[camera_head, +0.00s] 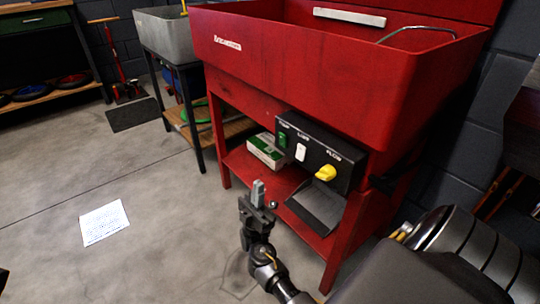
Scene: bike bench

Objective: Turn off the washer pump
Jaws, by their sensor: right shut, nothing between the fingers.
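The red parts washer (300,70) stands at the centre right, its basin on top. A black control box (345,152) is fixed on its front below the basin. The box carries a green switch (282,140) at left, a white switch (300,152) in the middle and a yellow knob (326,173) at right. The small labels above them are hard to read; the right one looks like FLOW. My right gripper (258,190) is shut and empty, in front of and below the box, apart from it. My left gripper is not in view.
A green-and-white box (266,151) and a dark tray (318,206) are on the washer's lower red shelf (240,162). A grey sink (167,34) on a stand is at the back left. A paper sheet (104,222) lies on open concrete floor.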

